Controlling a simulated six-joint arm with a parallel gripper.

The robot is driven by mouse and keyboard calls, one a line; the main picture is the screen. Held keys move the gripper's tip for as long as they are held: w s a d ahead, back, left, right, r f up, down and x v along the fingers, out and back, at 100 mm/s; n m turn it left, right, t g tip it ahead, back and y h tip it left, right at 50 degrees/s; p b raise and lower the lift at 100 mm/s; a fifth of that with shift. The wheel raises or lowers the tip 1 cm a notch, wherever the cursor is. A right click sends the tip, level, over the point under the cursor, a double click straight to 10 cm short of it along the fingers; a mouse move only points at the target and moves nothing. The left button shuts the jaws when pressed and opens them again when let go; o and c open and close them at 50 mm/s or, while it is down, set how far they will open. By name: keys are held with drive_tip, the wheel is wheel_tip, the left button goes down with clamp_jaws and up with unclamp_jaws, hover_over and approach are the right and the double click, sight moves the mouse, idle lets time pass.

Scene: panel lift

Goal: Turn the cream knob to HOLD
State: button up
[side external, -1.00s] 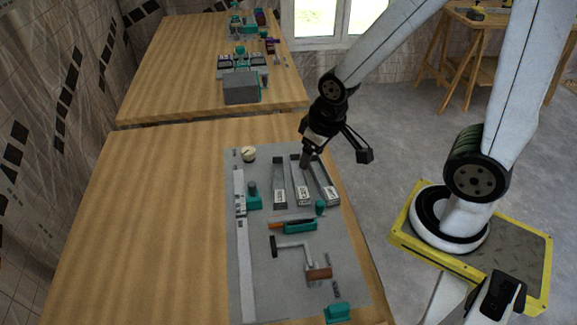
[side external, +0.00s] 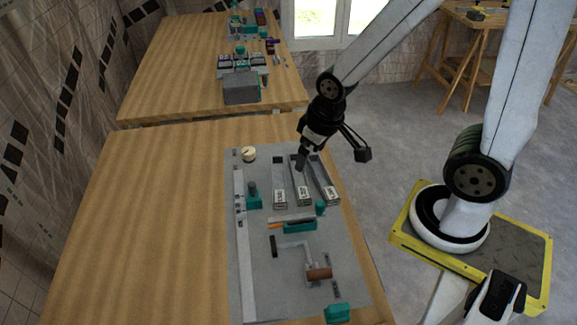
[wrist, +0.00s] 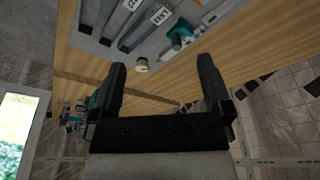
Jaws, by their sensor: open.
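The cream knob (side external: 249,154) sits at the far left corner of the grey panel (side external: 262,212) in the side view. It is round, with a dark mark on top that is too small to read. In the wrist view the cream knob (wrist: 141,65) shows ahead, between the two finger lines and nearer the left finger. My gripper (side external: 301,168) is above the panel, over the long grey bins, to the right of the knob and apart from it. In the wrist view my gripper (wrist: 160,62) is open and empty. No HOLD label is readable.
Long grey bins (side external: 302,182) with labels stand right of the knob. Teal fixtures (side external: 254,200), a long pale rail (side external: 242,250) and a crank with a brown handle (side external: 319,273) are on the panel. The wooden table (side external: 150,215) left of the panel is clear.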

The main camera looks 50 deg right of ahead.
drive_tip(key=w+d+f+n+g, duration=0.1)
drive_tip(key=w+d+n, duration=0.1)
drive_tip(key=w, duration=0.6)
drive_tip(key=w+d+f+n, duration=0.1)
drive_tip(key=w+f, duration=0.1)
drive_tip(key=w, duration=0.5)
drive_tip(key=n+g, duration=0.2)
drive_tip(key=n, duration=0.1)
hover_over(249, 150)
drive_tip(key=f, duration=0.8)
drive_tip(key=shift+s+a+f, duration=0.2)
drive_tip(key=shift+s+a, duration=0.05)
drive_tip(key=shift+w+d+f+n, duration=0.2)
drive_tip(key=shift+w+f+n, duration=0.1)
drive_tip(key=shift+f+n, duration=0.1)
drive_tip(key=shift+f, duration=3.85)
drive_tip(key=shift+c, duration=0.2)
